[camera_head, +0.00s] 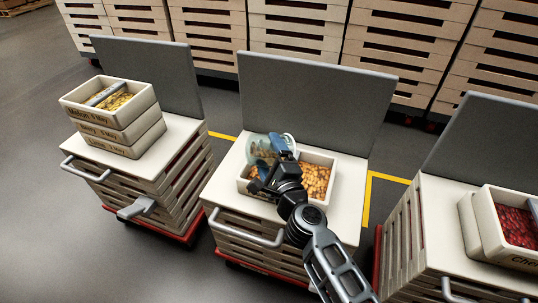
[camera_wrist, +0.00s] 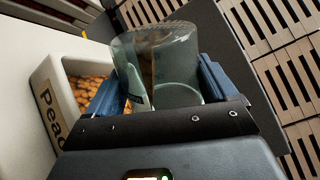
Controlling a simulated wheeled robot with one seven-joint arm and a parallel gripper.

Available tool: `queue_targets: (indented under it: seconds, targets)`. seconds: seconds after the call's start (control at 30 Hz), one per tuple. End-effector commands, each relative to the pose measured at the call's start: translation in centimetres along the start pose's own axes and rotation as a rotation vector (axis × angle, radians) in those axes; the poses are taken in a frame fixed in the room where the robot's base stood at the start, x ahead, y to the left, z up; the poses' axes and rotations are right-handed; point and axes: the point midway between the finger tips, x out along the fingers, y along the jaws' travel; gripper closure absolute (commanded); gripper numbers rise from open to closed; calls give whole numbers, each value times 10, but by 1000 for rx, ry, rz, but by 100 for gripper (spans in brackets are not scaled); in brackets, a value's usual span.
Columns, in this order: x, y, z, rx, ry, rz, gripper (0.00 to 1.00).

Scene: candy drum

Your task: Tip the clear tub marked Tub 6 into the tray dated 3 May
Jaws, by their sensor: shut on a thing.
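My gripper (camera_head: 270,163) is shut on a clear tub (camera_head: 259,147) and holds it over the left part of a cream tray (camera_head: 321,158) on the middle cart. In the wrist view the tub (camera_wrist: 165,62) sits between my blue fingers and looks tilted. A pale label strip shows on its side, but I cannot read it. A brownish streak shows in or through the tub; I cannot tell which. Orange candy lies in the tray, whose wall (camera_wrist: 47,92) reads "Peac" in the wrist view. The rest of that label, with any date, is hidden.
A stack of trays (camera_head: 112,128) stands on the left cart; the top one holds yellow candy and a grey tool. A tray of red candy (camera_head: 512,255) is on the right cart. A grey back panel (camera_head: 315,105) rises behind the middle tray.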

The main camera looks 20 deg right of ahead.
Motion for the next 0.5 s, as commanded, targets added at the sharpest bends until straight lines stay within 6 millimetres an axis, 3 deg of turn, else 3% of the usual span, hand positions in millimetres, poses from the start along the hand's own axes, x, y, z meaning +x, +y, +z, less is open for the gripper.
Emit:
queue_targets:
  seconds: [0.27,0.5]
  targets:
    - [0,0,1,-10,0,0,52]
    - [0,2,15,-281,-1,2,53]
